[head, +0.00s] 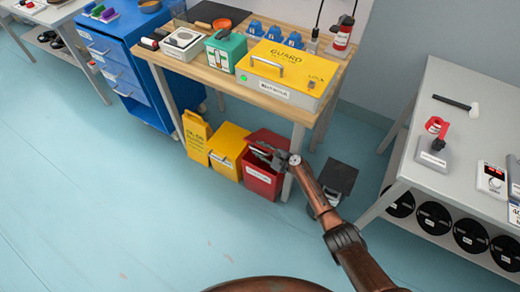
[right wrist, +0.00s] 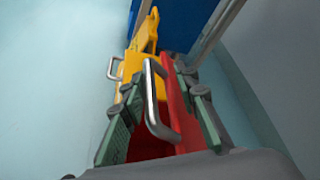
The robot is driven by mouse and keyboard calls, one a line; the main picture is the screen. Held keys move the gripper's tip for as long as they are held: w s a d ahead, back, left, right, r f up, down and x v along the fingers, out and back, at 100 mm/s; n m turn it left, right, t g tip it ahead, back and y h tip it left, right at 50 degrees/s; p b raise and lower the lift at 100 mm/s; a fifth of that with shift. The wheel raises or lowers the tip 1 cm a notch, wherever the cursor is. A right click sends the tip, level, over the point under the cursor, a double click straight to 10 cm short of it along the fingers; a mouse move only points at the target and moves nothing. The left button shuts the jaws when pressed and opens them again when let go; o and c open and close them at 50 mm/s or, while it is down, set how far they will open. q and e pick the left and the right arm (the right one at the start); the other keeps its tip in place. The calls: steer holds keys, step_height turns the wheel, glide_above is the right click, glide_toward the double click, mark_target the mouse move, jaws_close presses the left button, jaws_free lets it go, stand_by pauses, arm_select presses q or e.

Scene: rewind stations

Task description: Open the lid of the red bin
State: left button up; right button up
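The red bin (head: 260,182) stands on the floor under the front of the wooden workbench, with a white label on its front. Its red lid (head: 268,137) looks raised at a tilt, with a dark gap below it. My right gripper (head: 264,155) is at the bin's top front, partly covering the opening. In the right wrist view the lid's silver handle (right wrist: 155,100) lies between my two green-padded fingers (right wrist: 160,125), which are apart. Whether a pad touches the handle is unclear. The red lid panel (right wrist: 180,105) shows beside the handle. My left gripper is not in view.
A yellow bin (head: 228,150) and a yellow floor sign (head: 196,136) stand left of the red bin. A dark bin (head: 340,176) is to its right, past a workbench leg (head: 297,140). A grey table (head: 465,110) stands at right. The floor in front is clear.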

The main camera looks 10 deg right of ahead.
steer(key=v, duration=1.2)
stand_by(0.5)
